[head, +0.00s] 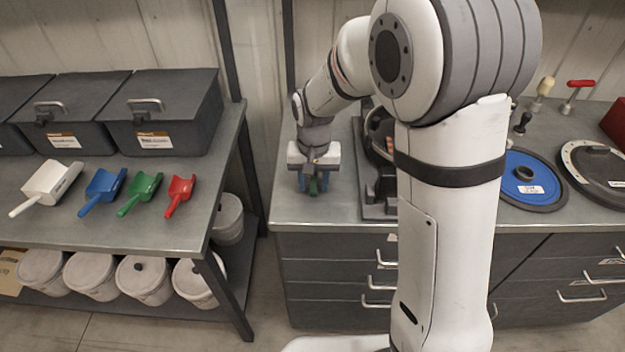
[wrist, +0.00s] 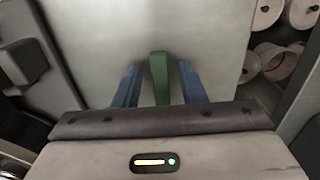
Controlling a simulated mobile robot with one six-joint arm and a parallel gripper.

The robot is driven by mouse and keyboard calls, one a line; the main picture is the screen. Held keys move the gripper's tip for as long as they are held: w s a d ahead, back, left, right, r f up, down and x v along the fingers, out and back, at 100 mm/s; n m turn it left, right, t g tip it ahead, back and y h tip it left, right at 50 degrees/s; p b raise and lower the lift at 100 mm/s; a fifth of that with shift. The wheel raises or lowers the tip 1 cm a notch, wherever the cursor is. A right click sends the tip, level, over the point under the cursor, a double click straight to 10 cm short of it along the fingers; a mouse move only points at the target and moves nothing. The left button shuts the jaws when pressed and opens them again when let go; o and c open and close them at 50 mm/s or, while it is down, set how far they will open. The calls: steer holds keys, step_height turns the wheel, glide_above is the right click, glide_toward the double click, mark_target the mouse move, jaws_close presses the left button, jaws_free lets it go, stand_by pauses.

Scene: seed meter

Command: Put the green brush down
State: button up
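The green brush (wrist: 158,78) stands out between the two blue fingers of my gripper (wrist: 160,85) in the wrist view. A narrow gap shows on each side of it, so the fingers are around it and appear apart from it. In the head view my gripper (head: 313,184) points down low over the grey counter (head: 300,208), near its left end. Only a small bit of the green brush (head: 313,187) shows there between the fingers. The rest of the brush is hidden, and I cannot tell whether it touches the counter.
A dark device (head: 377,190) stands on the counter just right of my gripper. A side table (head: 140,225) at left holds bins and coloured scoops. The counter's front left is clear.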

mark_target(314, 185)
steer(key=shift+r, duration=0.15)
step_height(314, 185, up, 12)
steer(key=s+d+t, duration=0.2)
steer(key=s+d, duration=1.2)
steer(key=s, duration=0.4)
steer(key=shift+s+t, duration=0.2)
steer(key=shift+t, duration=0.2)
steer(key=shift+d, duration=0.1)
stand_by(0.4)
